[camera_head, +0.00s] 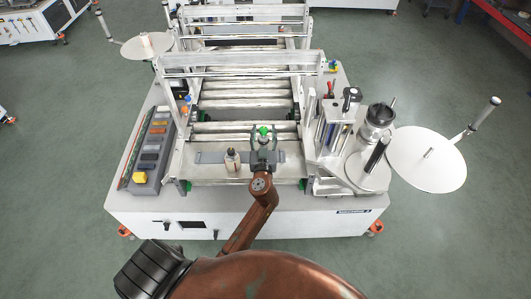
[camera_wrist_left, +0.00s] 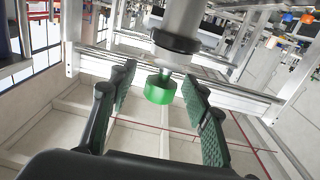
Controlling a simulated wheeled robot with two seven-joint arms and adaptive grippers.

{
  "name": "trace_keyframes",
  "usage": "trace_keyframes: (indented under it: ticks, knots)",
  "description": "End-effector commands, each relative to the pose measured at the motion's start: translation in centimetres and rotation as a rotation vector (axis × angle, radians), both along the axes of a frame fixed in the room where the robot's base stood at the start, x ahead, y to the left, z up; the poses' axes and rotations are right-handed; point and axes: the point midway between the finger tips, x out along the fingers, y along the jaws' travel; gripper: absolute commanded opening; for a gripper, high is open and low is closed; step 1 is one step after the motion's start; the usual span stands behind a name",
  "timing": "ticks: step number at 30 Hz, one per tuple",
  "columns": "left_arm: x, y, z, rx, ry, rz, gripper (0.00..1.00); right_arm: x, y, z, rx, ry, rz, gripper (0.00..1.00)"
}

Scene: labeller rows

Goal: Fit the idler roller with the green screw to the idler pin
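My left gripper (camera_head: 264,139) is over the front of the machine in the head view, with a green screw (camera_head: 264,130) between its fingertips. In the left wrist view, the green screw (camera_wrist_left: 160,88) is at the end of a pale roller (camera_wrist_left: 183,22) with a black collar. The green-padded fingers (camera_wrist_left: 165,100) are spread on both sides of it, with a gap visible on each side. A second, cream roller with a dark top (camera_head: 232,160) stands to the left of the gripper. I cannot tell which post is the idler pin. My right gripper is out of view.
The rollers' grey rack (camera_head: 209,157) lies across the machine's front. A grey box with coloured parts (camera_head: 152,150) is at the left. A dispensing unit (camera_head: 340,125), a metal jar (camera_head: 378,120) and a white disc (camera_head: 425,160) crowd the right. Frame rails cross behind the gripper.

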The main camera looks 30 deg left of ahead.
Motion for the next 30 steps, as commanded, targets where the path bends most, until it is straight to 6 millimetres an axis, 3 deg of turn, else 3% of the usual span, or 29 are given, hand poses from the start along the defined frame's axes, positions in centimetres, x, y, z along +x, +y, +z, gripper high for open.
trace_keyframes:
  ticks: [18,30]
  knots:
    - [0.06,-0.11,0.03,0.0,0.0,-0.002,0.0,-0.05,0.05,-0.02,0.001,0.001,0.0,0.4]
    - [0.1,-0.2,0.05,0.001,-0.001,-0.003,0.0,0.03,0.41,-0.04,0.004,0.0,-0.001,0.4]
